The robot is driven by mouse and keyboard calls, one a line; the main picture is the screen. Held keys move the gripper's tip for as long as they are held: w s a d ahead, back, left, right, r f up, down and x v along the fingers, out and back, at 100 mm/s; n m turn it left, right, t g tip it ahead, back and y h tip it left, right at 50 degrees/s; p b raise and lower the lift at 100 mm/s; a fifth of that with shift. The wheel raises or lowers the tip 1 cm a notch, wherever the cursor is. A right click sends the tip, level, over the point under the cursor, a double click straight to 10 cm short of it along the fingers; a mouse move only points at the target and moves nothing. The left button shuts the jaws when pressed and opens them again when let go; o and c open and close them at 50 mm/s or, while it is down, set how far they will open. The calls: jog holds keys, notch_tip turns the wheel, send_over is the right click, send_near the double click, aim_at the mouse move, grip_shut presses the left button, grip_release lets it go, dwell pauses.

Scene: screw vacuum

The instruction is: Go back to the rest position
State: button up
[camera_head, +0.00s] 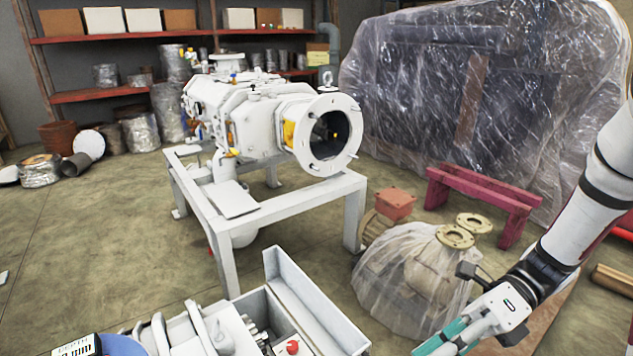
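My arm comes in from the right edge and slants down to the left. Its end, my gripper (452,338), is low in the picture, right of centre, with a teal part toward its tip. The tip runs close to the bottom edge, and I cannot make out two separate fingers or anything held. The white screw vacuum pump (240,115) sits on a grey metal stand (290,205) left of centre, its round flanged opening facing right and forward. My gripper is well apart from it.
A plastic-wrapped bundle (405,285) with flanges on top lies on the floor beyond my gripper. A red bench (485,195) stands behind it, before a large plastic-covered crate (420,90). Shelves (120,90) line the back wall.

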jog(key=s+d+r+n+t+h, duration=0.1)
jog(key=s+r+n+t+h, duration=0.2)
jog(key=s+r+n+h, duration=0.7)
jog(key=s+d+n+t+h, duration=0.1)
jog(key=s+n+t+h, duration=0.3)
jog(key=n, duration=1.2)
notch_tip(320, 180, up, 35)
jog(key=s+t+p, duration=0.1)
jog(key=t+p, duration=0.2)
jog(key=p, duration=3)
jog(key=shift+d+y, duration=0.2)
jog(key=shift+y, duration=0.1)
